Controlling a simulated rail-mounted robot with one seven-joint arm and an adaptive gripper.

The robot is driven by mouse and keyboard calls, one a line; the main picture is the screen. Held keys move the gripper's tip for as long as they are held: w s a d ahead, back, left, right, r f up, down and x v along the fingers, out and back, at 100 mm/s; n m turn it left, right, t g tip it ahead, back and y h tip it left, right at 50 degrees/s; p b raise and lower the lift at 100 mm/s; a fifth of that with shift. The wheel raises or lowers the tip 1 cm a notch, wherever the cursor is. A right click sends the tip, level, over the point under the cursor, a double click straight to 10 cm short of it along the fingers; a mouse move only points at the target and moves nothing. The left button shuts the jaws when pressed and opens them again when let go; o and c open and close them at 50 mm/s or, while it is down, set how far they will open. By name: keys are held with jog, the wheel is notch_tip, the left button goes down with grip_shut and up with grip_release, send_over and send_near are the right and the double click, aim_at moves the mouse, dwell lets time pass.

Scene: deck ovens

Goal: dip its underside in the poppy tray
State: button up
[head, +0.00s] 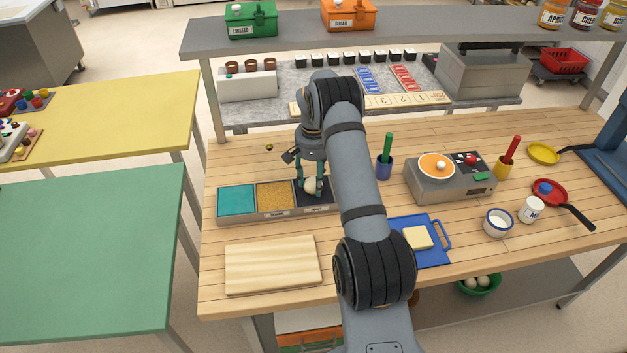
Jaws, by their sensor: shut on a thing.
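My gripper (311,187) points down and is shut on a pale round dough piece (311,186). The dough piece is at the dark compartment, the poppy tray (328,197), at the right end of a three-part grey holder (262,219). I cannot tell whether its underside touches the dark filling. The left compartment (236,199) is teal and the middle one (275,195) is golden. My arm hides part of the holder's right end.
A bare wooden board (272,265) lies in front of the holder. To the right are a blue cup with a green-handled tool (385,163), a grey scale-like device (450,180) and a blue board (433,253) with a pale square block (416,237). A shelf (300,36) crosses the back.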

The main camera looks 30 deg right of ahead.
aim_at(314, 186)
jog(key=shift+f+b, duration=0.6)
jog(key=shift+b, duration=0.1)
dwell(1.8)
jog(key=shift+r+p, duration=2.65)
jog(key=shift+r, duration=1.45)
